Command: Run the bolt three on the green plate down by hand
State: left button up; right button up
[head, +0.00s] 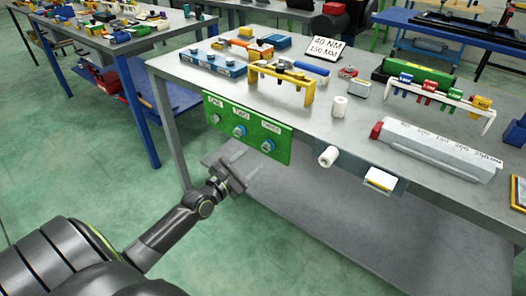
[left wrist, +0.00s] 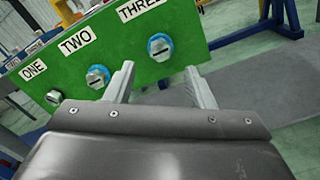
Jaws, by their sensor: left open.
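The green plate (head: 250,122) hangs at the front edge of the grey bench, with labels ONE, TWO and THREE. Bolt three (head: 267,146) is the rightmost, and it shows with a blue ring in the left wrist view (left wrist: 159,47). Bolt two (left wrist: 97,76) also has a blue ring; bolt one (left wrist: 54,97) shows none. My left gripper (head: 246,170) is open and empty, just below and in front of the plate. In the left wrist view, bolt three lies ahead between the fingertips (left wrist: 160,70), apart from them. How far bolt three is seated cannot be told. My right gripper is not in view.
A white cylinder (head: 328,156) and a small tray (head: 380,179) stick out right of the plate.

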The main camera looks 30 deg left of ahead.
aim_at(265, 148)
pick_arm(q)
jog(key=w, duration=0.2)
jog(key=w+b, duration=0.1)
jog(key=w, duration=0.2)
jog(key=shift+w+d+f, duration=0.15)
jog(key=shift+w+d, duration=0.1)
jog(key=shift+w, duration=0.15)
jog(key=shift+w+b, duration=0.4)
jog(key=shift+w, duration=0.3)
jog(key=c, duration=1)
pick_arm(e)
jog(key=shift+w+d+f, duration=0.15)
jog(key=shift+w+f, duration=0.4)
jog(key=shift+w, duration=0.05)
pick_arm(q)
jog(key=shift+m, duration=0.3)
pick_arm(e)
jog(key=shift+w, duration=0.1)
